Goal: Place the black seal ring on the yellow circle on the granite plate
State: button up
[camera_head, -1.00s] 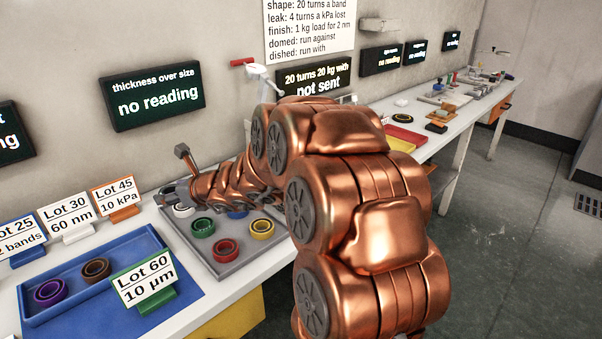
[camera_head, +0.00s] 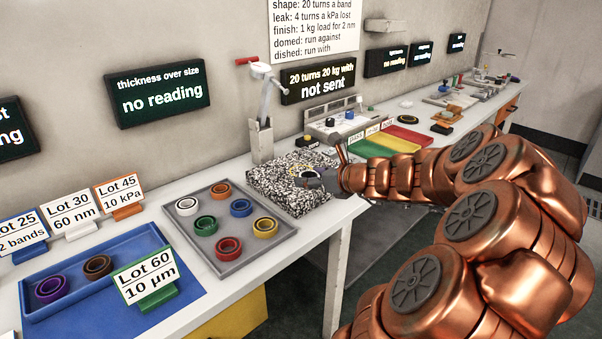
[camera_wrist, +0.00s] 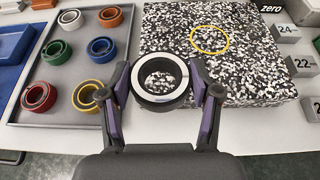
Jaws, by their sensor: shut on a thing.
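In the wrist view, my gripper (camera_wrist: 160,85) is shut on the black seal ring (camera_wrist: 160,104), one finger on each side. The ring has a dark side wall and a pale, shiny top face. It is held over the front left part of the speckled granite plate (camera_wrist: 240,82). The yellow circle (camera_wrist: 210,39) is on the plate, farther back and to the right of the ring, and nothing covers it in this view. In the head view, my gripper (camera_head: 313,180) is over the granite plate (camera_head: 272,181); the ring is hard to make out there.
A grey tray (camera_head: 222,266) with several coloured rings stands left of the plate. A blue tray (camera_head: 110,308) with two rings is farther left. A stand with a red-handled lever (camera_head: 262,140) rises behind the plate. Marked grey blocks (camera_wrist: 290,34) lie to its right.

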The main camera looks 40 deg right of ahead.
jog(key=shift+s+d+f, duration=0.1)
jog(key=shift+s+d, duration=0.45)
jog(key=shift+d, duration=0.05)
jog(key=w+d, duration=0.2)
jog(key=w, duration=0.2)
jog(key=w+d+f, duration=0.1)
jog(key=w+d, duration=0.2)
jog(key=w, duration=0.2)
jog(key=w+d, duration=0.3)
jog(key=w, duration=0.1)
jog(key=shift+w+f, duration=0.25)
jog(key=shift+w, duration=0.05)
jog(key=shift+f+b, duration=0.4)
jog(key=shift+f, duration=1.35)
jog(key=shift+f, duration=0.15)
jog(key=o, duration=1.2)
jog(key=shift+c, duration=0.2)
jog(key=shift+s+r, duration=0.25)
jog(key=shift+r, duration=0.05)
jog(key=p+v, duration=0.1)
jog(key=v, duration=1)
jog(key=shift+s+a+r, duration=0.1)
jog(key=shift+s, duration=0.15)
